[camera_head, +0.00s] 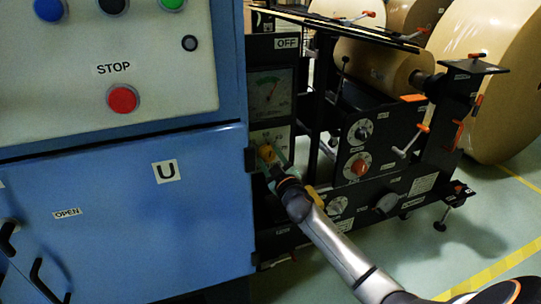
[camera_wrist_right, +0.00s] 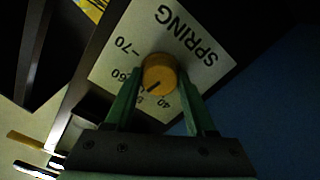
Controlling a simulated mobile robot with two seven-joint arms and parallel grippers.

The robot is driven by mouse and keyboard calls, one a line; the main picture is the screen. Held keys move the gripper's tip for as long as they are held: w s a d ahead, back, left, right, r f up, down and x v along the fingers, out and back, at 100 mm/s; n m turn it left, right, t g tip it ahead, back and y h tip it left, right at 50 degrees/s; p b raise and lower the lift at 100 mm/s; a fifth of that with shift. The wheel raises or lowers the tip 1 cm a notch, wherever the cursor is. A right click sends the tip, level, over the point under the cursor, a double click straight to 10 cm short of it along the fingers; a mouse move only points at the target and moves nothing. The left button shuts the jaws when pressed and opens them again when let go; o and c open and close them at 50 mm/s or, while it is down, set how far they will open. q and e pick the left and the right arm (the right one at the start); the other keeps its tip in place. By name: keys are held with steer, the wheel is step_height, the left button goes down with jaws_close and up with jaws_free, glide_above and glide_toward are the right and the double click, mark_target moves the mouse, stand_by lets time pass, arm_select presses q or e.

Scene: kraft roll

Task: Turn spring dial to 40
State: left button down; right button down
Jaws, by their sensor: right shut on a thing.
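A dark pointer line on the knob points down-left in the right wrist view, toward the 50 mark or just between 50 and 40. The green fingers of my right gripper (camera_wrist_right: 160,103) are shut on the knob and partly cover the scale. In the head view the knob (camera_head: 267,153) sits below a gauge (camera_head: 270,95), with my right gripper (camera_head: 273,165) at it. My left gripper is not in view.
A blue cabinet (camera_head: 120,215) with a red STOP button (camera_head: 122,99) stands close on the left. Other knobs, including an orange-red one (camera_head: 360,168), and protruding handles are on the black machine at right. Large kraft rolls (camera_head: 490,60) stand behind. The floor at lower right is open.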

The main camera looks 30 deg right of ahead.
steer(key=n, duration=0.3)
steer(key=n+p, duration=0.1)
steer(key=n, duration=0.1)
steer(key=shift+w+d+r+n, duration=0.1)
steer(key=shift+r+n, duration=0.2)
steer(key=n+p, duration=0.1)
steer(key=n, duration=0.4)
steer(key=shift+n, duration=0.4)
